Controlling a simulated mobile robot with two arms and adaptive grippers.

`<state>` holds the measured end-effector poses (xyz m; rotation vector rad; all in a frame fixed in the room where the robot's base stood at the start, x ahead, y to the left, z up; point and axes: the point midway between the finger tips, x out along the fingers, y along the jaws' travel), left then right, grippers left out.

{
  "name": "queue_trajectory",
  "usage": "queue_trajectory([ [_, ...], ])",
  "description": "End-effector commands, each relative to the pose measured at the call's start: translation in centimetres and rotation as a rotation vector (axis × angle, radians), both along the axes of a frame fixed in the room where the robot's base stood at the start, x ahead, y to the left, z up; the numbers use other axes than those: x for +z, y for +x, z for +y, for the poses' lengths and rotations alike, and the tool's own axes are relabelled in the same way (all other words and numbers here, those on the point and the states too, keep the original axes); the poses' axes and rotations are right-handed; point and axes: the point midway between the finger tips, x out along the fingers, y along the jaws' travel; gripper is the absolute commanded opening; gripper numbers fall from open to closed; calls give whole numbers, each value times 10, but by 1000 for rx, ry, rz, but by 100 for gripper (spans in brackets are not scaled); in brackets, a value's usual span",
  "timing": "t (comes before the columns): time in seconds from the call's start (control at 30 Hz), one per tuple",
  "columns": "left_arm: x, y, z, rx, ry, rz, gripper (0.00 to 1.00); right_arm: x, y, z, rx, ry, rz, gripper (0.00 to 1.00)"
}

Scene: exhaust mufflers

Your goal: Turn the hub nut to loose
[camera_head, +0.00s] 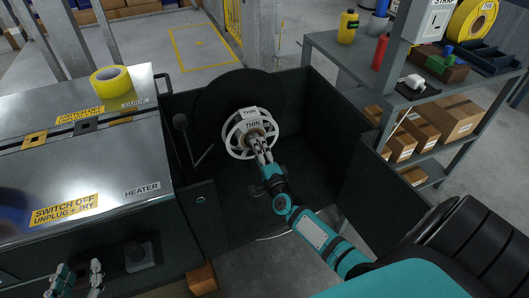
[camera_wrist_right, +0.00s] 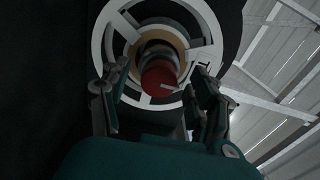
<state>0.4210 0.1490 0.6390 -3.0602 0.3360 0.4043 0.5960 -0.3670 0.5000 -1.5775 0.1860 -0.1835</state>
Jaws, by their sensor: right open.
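The hub nut is a red, round-faced piece (camera_wrist_right: 158,76) at the centre of a white spoked reel (camera_wrist_right: 112,38) in the right wrist view. The reel, marked THIN, also shows in the head view (camera_head: 232,131) against a dark disc. My right gripper (camera_head: 261,146) is at the reel's centre and hides the nut in the head view. In the right wrist view, its fingers (camera_wrist_right: 157,88) stand apart on either side of the nut, with gaps visible. My left gripper (camera_head: 80,268) is low at the left, empty, with its fingers apart.
A dark walled bay (camera_head: 345,160) surrounds the reel. A grey machine top (camera_head: 75,165) with a yellow tape roll (camera_head: 110,80) is at the left. A shelf rack (camera_head: 345,62) with bottles and boxes stands at the right. A dark lever (camera_head: 183,130) stands left of the reel.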

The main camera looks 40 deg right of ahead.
Motion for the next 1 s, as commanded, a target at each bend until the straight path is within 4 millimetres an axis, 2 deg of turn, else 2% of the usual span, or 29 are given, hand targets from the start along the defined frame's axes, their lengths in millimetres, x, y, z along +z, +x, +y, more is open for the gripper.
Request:
queue_trajectory([
  [0.3,0,0,0,1,0,0,40,-2,-64,15,1,1,4,62],
  [0.5,0,0,0,1,0,-1,40,-2,-96,23,1,0,4,62],
  [0.7,0,0,0,1,0,-1,40,-1,-108,27,1,-1,2,62],
  [1.0,0,0,0,1,0,-1,40,-1,-109,27,1,-1,2,62],
])
